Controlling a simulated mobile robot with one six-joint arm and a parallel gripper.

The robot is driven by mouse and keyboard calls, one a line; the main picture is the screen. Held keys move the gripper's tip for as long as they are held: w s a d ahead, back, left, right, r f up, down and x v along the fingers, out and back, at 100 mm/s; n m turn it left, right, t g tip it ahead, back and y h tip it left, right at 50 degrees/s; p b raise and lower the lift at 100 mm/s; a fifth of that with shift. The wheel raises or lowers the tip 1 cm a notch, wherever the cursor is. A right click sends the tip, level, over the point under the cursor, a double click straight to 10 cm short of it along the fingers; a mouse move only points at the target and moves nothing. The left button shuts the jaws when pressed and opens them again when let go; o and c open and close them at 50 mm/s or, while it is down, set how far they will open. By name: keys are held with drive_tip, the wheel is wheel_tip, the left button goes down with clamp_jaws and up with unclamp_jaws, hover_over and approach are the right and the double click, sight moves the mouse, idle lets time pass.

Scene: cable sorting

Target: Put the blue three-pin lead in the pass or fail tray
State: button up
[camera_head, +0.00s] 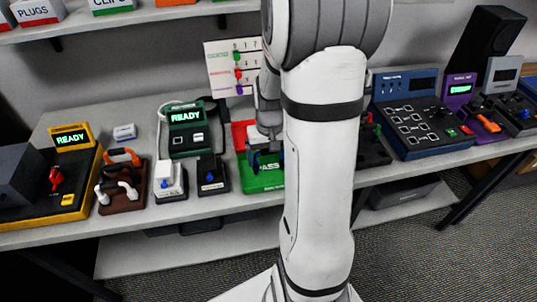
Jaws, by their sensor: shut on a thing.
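My gripper (267,148) points down over the trays beside the bench's middle, left of my white arm. It is shut on the blue three-pin lead (255,160), of which a dark blue part shows below the fingers. The lead is over the green pass tray (264,183), marked "PASS"; I cannot tell whether it touches the tray. The red fail tray (239,132) lies behind the green one, and only its left part shows. My arm hides the right side of both trays and part of the gripper.
A yellow tester (72,138) is at far left. A blue panel (411,125) stands right of my arm. A chart (233,68) is behind.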

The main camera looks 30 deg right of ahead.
drive_tip(key=shift+f, duration=0.25)
idle(0.4)
drive_tip(key=o, duration=0.9)
drive_tip(key=shift+r+p, duration=2.8)
drive_tip(key=shift+r, duration=1.25)
